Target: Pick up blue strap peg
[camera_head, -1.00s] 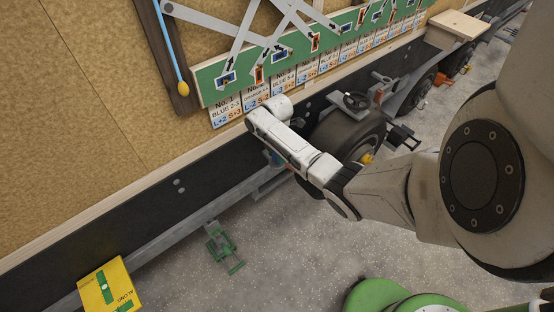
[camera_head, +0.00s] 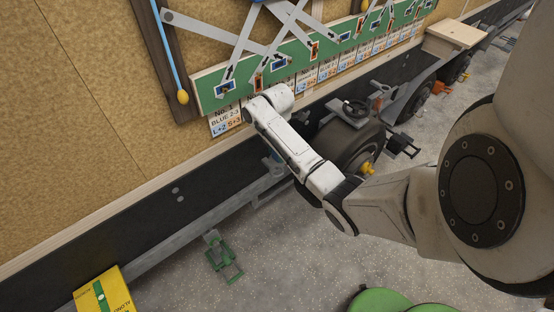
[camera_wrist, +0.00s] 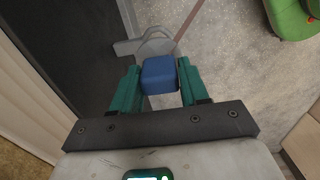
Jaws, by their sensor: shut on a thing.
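The blue strap peg (camera_wrist: 158,73) is a blue block with rounded edges in the wrist view. My gripper (camera_wrist: 160,82) has its two green fingers shut on it, one on each side. The peg shows between the fingertips, in front of the dark gripper bar. In the head view my white wrist hangs in front of the trailer's side, below the label board. There my arm hides most of the gripper and the peg.
A green board (camera_head: 325,45) with levers and labels runs along the wall. A wheel (camera_head: 350,140) and a dark side rail are close to my wrist. A green metal piece (camera_head: 222,257) and a yellow box (camera_head: 100,292) are at lower left. The grey floor between is mostly clear.

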